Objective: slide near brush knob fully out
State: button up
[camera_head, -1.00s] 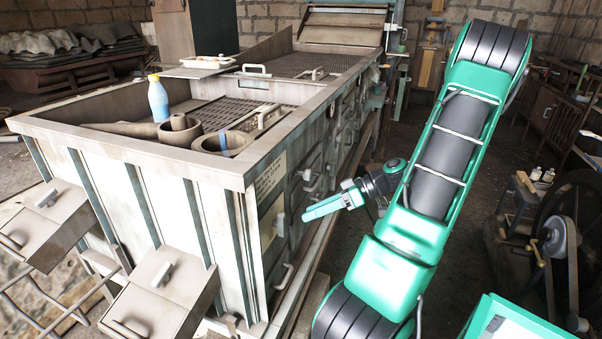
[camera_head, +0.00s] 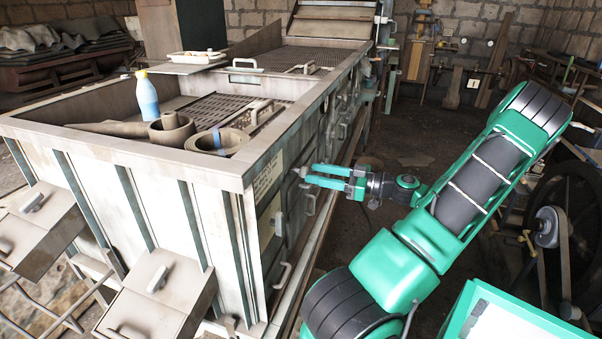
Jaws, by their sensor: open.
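The large pale machine (camera_head: 212,163) has small pale knobs and handles along its right side. A small pale knob (camera_head: 279,224) sits low near the front corner, beside a light plate. Another pale fitting (camera_head: 301,171) lies just left of my gripper tips. I cannot tell for sure which one is the near brush knob. My green gripper (camera_head: 308,176) is open, with its two fingers pointing left at the machine's side. Its fingertips look close to the upper fitting, but whether they touch it is unclear. It appears to hold nothing.
A pale curved handle (camera_head: 283,275) sticks out lower on the same side. A spoked wheel (camera_head: 566,215) stands at the right. The floor behind my gripper is clear.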

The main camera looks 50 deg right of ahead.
aim_at(304, 171)
jog(key=shift+x, duration=2.35)
grip_shut()
